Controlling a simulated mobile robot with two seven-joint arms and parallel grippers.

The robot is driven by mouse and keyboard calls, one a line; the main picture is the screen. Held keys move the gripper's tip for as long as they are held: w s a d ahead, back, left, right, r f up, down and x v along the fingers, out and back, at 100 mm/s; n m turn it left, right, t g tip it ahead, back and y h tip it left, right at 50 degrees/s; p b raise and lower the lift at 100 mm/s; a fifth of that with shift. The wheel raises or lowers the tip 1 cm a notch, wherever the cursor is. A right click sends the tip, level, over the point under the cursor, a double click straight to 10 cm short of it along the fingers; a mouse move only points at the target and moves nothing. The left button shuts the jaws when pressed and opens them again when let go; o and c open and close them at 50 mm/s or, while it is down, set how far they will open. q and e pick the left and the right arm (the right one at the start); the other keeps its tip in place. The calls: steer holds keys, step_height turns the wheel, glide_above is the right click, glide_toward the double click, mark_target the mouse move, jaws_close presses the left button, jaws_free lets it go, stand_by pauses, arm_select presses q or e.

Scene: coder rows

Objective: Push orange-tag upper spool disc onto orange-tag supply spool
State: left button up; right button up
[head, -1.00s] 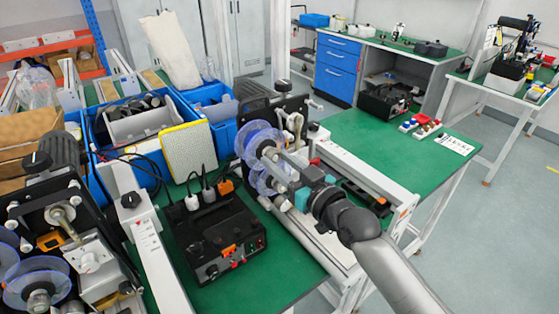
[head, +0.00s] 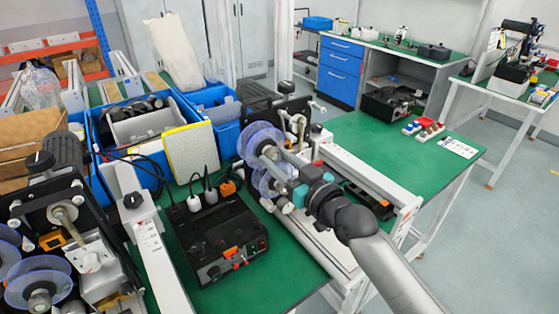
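A clear bluish upper spool disc (head: 258,137) stands on edge at the front of the black machine in the middle of the head view. A second clear disc (head: 268,181) sits just below it, on the same machine. My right gripper (head: 269,154) reaches in from the lower right, its grey fingers at the hub of the upper disc. The fingers overlap the disc in the picture, and I cannot tell whether they grip it or only touch it. The spool behind the disc is mostly hidden. No orange tag is readable on it. My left gripper is not in view.
A black power box (head: 217,240) with plugs stands on the green table left of my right arm. Blue bins (head: 211,104) and a yellow-edged pad (head: 190,151) are behind it. Another spool machine (head: 75,215) fills the lower left.

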steer(key=o, duration=0.4)
steer(key=shift+f, duration=0.1)
steer(key=v, duration=1.5)
steer(key=shift+s, duration=0.1)
